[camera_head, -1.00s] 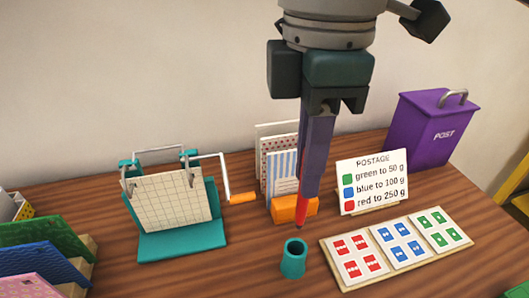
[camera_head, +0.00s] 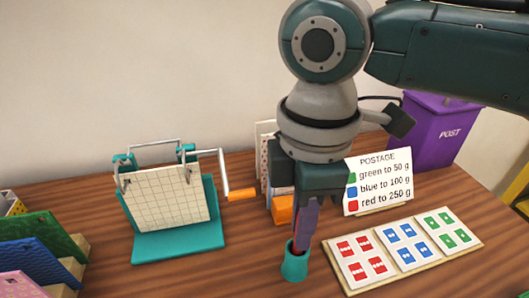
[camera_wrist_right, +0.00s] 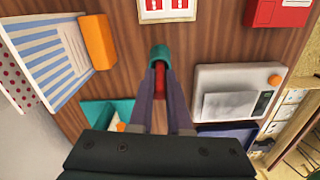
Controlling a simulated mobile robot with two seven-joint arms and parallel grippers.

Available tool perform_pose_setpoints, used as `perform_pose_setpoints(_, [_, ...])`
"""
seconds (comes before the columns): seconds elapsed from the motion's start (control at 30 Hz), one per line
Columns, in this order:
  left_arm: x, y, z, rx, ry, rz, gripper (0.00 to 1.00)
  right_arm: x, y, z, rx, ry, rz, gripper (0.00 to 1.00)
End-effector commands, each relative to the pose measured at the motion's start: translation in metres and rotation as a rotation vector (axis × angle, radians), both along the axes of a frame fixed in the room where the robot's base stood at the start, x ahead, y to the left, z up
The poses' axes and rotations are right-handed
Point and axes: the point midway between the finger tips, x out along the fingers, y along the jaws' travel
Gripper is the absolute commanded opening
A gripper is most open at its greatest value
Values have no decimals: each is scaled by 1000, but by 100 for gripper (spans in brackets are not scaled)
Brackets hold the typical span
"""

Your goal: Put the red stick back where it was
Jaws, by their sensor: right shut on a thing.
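My right gripper (camera_head: 302,238) points down over the small teal cup (camera_head: 294,267) and is shut on the red stick (camera_wrist_right: 160,80). In the right wrist view the stick lies between the two fingertips, with its far end at the mouth of the cup (camera_wrist_right: 160,53). In the head view the fingertips are at the cup's rim, and the stick's lower end appears to be inside the cup. The fingers hide most of the stick, so how deep it sits cannot be told. My left gripper is not in view.
A postage sign (camera_head: 378,182) and a tray of stamp cards (camera_head: 473,241) are close on the right. An orange block (camera_head: 282,209) with cards is behind the cup. A teal stand with a crank (camera_head: 180,240) is on the left, with bare wood between.

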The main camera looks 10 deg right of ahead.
Motion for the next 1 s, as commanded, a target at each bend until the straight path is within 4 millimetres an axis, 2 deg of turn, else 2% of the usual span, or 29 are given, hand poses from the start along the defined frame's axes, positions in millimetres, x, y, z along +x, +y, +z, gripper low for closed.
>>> perform_pose_setpoints(0.03, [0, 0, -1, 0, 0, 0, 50, 0, 0, -2, 0, 1, 0, 0])
perform_pose_setpoints(0.07, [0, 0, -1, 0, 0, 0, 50, 0, 0, -2, 0, 0, 0, 17])
perform_pose_setpoints(0.33, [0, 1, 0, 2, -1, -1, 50, 0, 0, -2, 0, 0, 0, 46])
perform_pose_setpoints(0.57, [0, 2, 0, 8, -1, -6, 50, 0, 0, -1, 0, 0, 0, 46])
perform_pose_setpoints(0.67, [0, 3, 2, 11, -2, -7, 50, 0, 0, 6, 0, 0, 0, 46])
perform_pose_setpoints(0.77, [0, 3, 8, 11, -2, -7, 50, 1, 0, 23, 2, -2, 1, 46])
perform_pose_setpoints(1.0, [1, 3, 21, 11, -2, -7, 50, 1, 0, 78, 1, -2, 1, 46])
